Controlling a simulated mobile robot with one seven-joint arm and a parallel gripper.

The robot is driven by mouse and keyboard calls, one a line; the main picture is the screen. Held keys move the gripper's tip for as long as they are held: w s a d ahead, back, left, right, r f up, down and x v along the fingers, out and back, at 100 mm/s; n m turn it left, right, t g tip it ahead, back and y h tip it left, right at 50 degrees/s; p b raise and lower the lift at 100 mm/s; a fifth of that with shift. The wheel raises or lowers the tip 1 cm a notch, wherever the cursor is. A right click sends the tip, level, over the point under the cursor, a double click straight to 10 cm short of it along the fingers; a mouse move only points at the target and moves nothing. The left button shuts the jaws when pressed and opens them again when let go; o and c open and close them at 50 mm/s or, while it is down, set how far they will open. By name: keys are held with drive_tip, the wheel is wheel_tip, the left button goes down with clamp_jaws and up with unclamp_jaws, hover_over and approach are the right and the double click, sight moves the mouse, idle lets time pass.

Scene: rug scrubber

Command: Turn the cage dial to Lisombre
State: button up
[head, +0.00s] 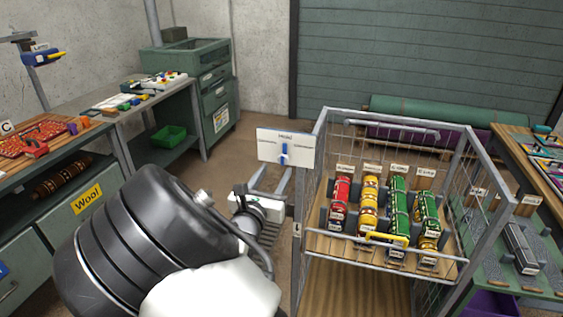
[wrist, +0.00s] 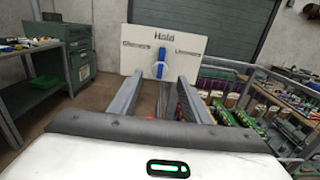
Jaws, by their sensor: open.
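The cage dial is a white plate (head: 270,147) with a blue pointer (head: 284,153), mounted at the near left corner of the wire cage (head: 317,140). The plate shows in the wrist view (wrist: 140,65), facing me. Its blue pointer (wrist: 161,62) stands upright below the top label, which seems to read "Hold". Labels on the left and right are too blurred to read surely; the right one seems to start with L. My gripper (head: 272,176) is open and empty, just in front of the plate. In the wrist view its fingers (wrist: 160,86) spread either side of the pointer, apparently short of it.
The cage holds red, yellow and green labelled rolls (head: 370,200) and has a yellow handle (head: 387,239). A workbench (head: 110,125) stands at left, a green cabinet (head: 212,90) behind it, another table (head: 520,150) at right. Floor between bench and cage looks clear.

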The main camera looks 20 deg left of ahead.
sight(282, 160)
drive_tip(key=w, duration=0.6)
drive_tip(key=shift+w, duration=0.2)
drive_tip(key=shift+c, duration=0.2)
drive_tip(key=c, duration=1)
